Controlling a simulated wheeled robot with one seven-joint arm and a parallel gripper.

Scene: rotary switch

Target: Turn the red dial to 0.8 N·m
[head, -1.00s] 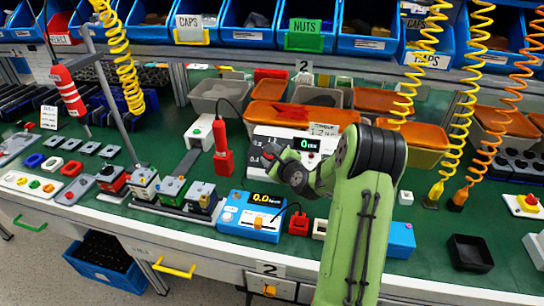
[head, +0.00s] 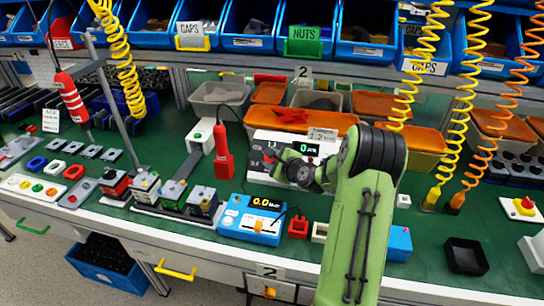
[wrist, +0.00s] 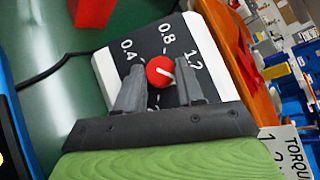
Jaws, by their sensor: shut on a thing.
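The red dial (wrist: 160,71) sits on the white and dark face of a box (wrist: 113,70), marked 0.4, 0.8 and 1.2 in the wrist view. Its white pointer line points to the right, closer to the 1.2 side than to 0.8. My gripper (wrist: 161,74) is shut on the dial, with one finger on each side. In the head view the box (head: 262,139) stands on the bench with a small green-lit display (head: 305,149) that seems to read 0.
A torque card (head: 322,134) stands behind the box; it also shows in the wrist view (wrist: 290,150). A red hanging tool (head: 223,160) is left of the box. A blue meter (head: 250,222) lies in front, and orange-lidded bins (head: 420,138) stand behind.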

